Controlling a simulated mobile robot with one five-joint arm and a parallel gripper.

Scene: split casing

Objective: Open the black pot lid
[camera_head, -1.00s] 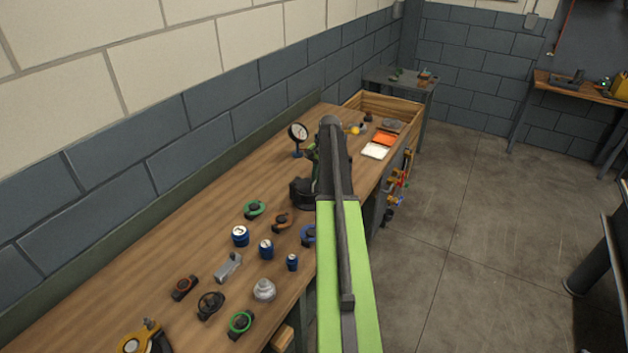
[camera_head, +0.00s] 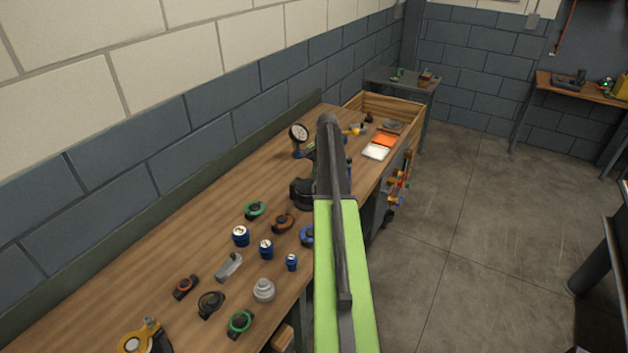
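A dark rounded object (camera_head: 301,193) sits on the workbench (camera_head: 205,225), just left of my arm. It may be the black pot, but my arm covers its right side and I cannot make out a lid. My green and dark arm reaches forward over the right part of the bench. The end of the arm is hidden behind its own dark link, so my gripper does not show.
A dial gauge (camera_head: 299,133) stands behind the dark object. Blue cans (camera_head: 241,236), a grey knob part (camera_head: 264,290) and several ring-shaped parts, one green (camera_head: 240,322), lie in front.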

